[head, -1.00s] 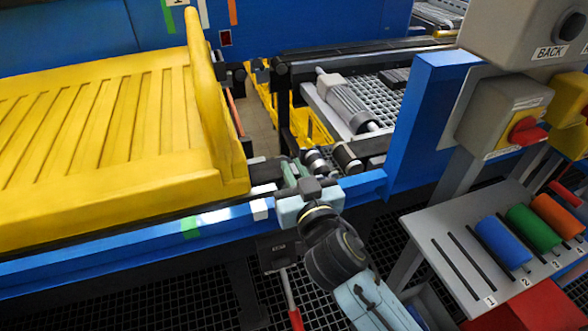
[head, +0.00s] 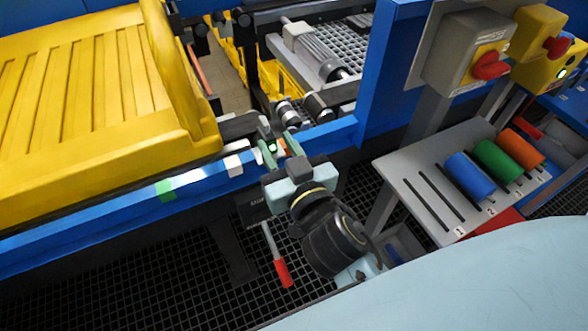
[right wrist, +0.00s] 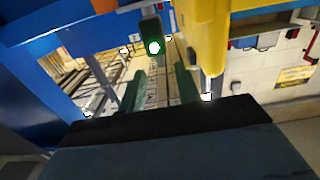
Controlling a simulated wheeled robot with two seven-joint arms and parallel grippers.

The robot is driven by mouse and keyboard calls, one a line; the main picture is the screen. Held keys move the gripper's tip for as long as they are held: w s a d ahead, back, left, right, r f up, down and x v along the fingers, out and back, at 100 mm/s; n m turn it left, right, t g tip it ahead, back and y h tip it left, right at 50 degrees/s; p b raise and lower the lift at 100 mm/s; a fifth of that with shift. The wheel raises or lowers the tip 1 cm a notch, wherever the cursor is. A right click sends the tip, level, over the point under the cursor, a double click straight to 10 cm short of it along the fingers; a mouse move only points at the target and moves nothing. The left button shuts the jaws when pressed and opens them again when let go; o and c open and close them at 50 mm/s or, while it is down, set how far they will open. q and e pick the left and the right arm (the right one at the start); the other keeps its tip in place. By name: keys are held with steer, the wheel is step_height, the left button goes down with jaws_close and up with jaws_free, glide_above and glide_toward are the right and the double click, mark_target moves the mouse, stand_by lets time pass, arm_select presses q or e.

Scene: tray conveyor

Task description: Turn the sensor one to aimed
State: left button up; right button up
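The sensor is a small dark block with a lit green light (head: 271,147) at the blue conveyor rail, near the corner of the yellow tray. It also shows in the right wrist view (right wrist: 151,35), upper middle. My right gripper (head: 277,148) is open at the rail, with its green fingers on either side of the sensor in the head view. In the right wrist view the open fingers (right wrist: 160,75) point at the sensor, which appears just past their tips. I cannot tell whether they touch it. My left gripper is not in view.
The yellow tray (head: 85,160) lies on the conveyor, left of my right gripper. A red-handled lever (head: 281,272) hangs below the rail.

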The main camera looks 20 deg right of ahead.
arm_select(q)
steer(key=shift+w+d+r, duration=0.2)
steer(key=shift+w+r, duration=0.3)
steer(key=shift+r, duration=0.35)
arm_select(e)
steer(key=s, duration=0.6)
steer(key=shift+s, duration=0.25)
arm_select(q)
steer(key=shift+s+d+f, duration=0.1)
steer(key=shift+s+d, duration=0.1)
arm_select(e)
steer(key=shift+d, duration=0.1)
